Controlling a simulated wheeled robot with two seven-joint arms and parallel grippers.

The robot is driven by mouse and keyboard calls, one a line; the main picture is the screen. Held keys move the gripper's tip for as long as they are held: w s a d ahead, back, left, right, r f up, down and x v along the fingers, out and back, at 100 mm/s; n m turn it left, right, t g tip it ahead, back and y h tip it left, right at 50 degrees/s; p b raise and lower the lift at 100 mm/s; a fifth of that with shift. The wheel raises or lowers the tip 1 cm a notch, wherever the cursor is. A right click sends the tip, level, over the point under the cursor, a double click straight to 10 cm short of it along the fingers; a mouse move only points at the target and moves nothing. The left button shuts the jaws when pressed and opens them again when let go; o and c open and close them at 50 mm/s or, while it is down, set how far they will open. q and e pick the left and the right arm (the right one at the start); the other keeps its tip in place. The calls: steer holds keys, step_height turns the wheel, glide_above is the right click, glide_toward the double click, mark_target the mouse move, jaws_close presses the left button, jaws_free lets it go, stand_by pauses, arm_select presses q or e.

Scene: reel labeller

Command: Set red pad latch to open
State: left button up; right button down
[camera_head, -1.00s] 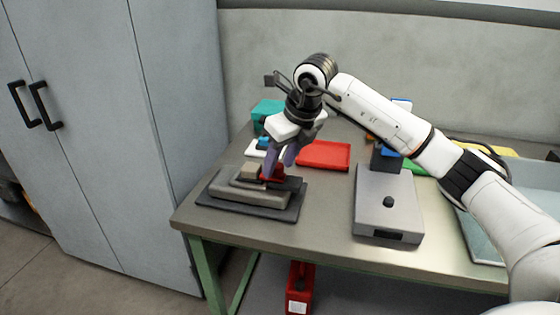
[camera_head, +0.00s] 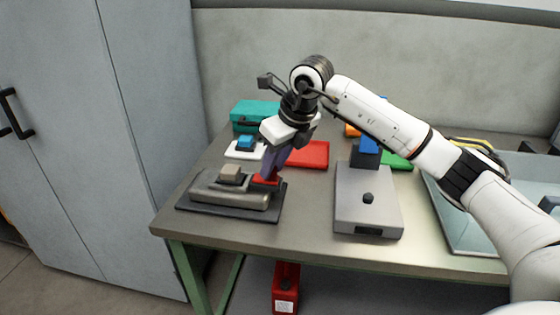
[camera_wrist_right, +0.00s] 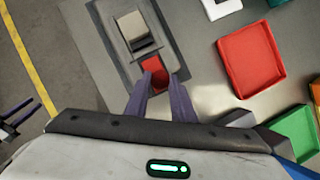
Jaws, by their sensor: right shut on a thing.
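The red pad latch (camera_head: 265,181) sits at the right end of a grey metal device (camera_head: 205,192) on a dark base plate (camera_head: 222,214), beside a beige block (camera_head: 230,174). My right gripper (camera_head: 269,172) reaches down with its purple fingers at the latch. In the right wrist view the red latch (camera_wrist_right: 153,65) lies between and just ahead of the fingertips of my right gripper (camera_wrist_right: 161,80), which is shut on it. The fingers hide part of the latch. My left gripper (camera_wrist_right: 14,112) seems to show at the left edge there, cut off.
A grey box with a black knob (camera_head: 367,215) stands to the right. Bare table (camera_head: 308,202) lies between them.

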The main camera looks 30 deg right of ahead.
steer(key=shift+d, duration=0.2)
steer(key=c, duration=1.5)
jaws_free()
steer(key=shift+s, duration=0.15)
steer(key=v, duration=1)
steer(key=shift+r, duration=0.2)
